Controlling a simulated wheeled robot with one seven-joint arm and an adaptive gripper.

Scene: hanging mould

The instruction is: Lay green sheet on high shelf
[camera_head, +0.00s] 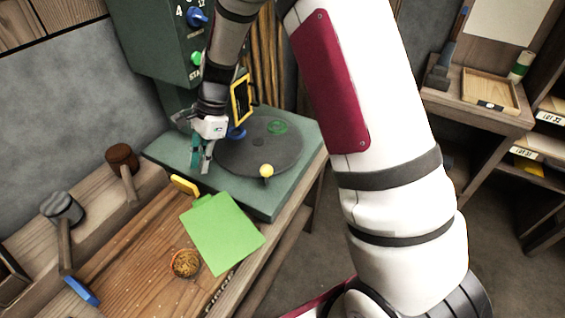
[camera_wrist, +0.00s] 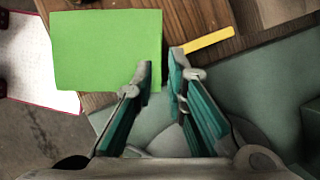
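The green sheet (camera_head: 222,235) lies flat on the wooden bench near its front edge. It also shows in the wrist view (camera_wrist: 105,50), at the upper left beyond my fingers. My gripper (camera_head: 201,166) points down over the green machine table, behind the sheet in the head view. At the right of the head view are shelves with lot labels; the upper one (camera_head: 551,118) is partly cut off by the frame.
A yellow bar (camera_head: 184,186) lies beside the sheet. A bowl (camera_head: 186,263), mallets (camera_head: 64,215) and a blue block (camera_head: 82,290) are on the bench. A wooden tray (camera_head: 490,92) stands on the right-hand table.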

